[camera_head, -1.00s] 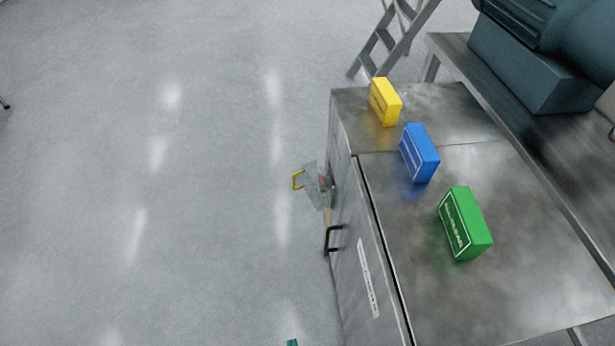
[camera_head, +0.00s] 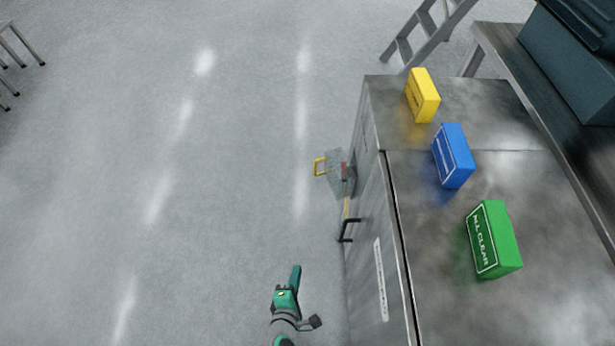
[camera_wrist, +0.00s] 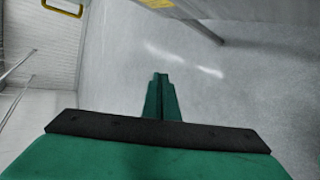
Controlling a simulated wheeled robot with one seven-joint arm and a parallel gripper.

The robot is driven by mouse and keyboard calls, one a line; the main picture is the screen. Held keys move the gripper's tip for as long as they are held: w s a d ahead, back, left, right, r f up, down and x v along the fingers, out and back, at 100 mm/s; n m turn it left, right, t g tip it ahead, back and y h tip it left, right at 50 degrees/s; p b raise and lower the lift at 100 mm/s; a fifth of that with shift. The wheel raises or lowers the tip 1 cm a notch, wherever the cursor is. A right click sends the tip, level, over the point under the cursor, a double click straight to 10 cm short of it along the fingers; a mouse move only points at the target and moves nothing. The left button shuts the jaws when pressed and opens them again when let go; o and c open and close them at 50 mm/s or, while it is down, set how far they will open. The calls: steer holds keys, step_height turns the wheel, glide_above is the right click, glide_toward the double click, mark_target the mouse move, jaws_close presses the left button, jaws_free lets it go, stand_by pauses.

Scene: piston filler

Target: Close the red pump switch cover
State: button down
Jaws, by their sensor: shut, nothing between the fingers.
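A clear cover (camera_head: 334,174) with a yellow handle (camera_head: 319,167) juts out from the left side of the metal cabinet, standing open. A small red part (camera_head: 345,172), likely the switch, shows at the cabinet face beside it.
The cabinet door has a black handle (camera_head: 347,231) just below the cover. Yellow (camera_head: 423,95), blue (camera_head: 453,156) and green (camera_head: 494,240) blocks stand on the cabinet top (camera_head: 450,290). A ladder (camera_head: 425,35) stands behind. The floor (camera_head: 230,200) left of the cabinet is clear.

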steer(key=w+a+r+n+t+h, duration=0.1)
steer(key=w+r+n+h, duration=0.3)
steer(key=w, duration=0.5)
steer(key=n+t+h, duration=0.1)
steer(key=n+h, duration=0.4)
glide_toward(315, 165)
steer(key=s+a+f, duration=0.3)
steer(key=s+a, duration=0.2)
steer(key=s, duration=0.1)
steer(key=x, duration=1.4)
steer(key=shift+r, duration=0.3)
steer(key=shift+w, duration=0.15)
steer(key=shift+w+d+m+g+h, duration=0.4)
steer(key=shift+w+h, duration=0.05)
steer(key=shift+w, duration=0.3)
steer(key=shift+w+d+m+g+h, duration=0.4)
steer(key=shift+w+h, duration=0.1)
steer(key=shift+w, duration=0.2)
steer(key=shift+w+d+m+g+h, duration=0.4)
steer(key=shift+w+h, duration=0.05)
steer(key=shift+w, duration=0.3)
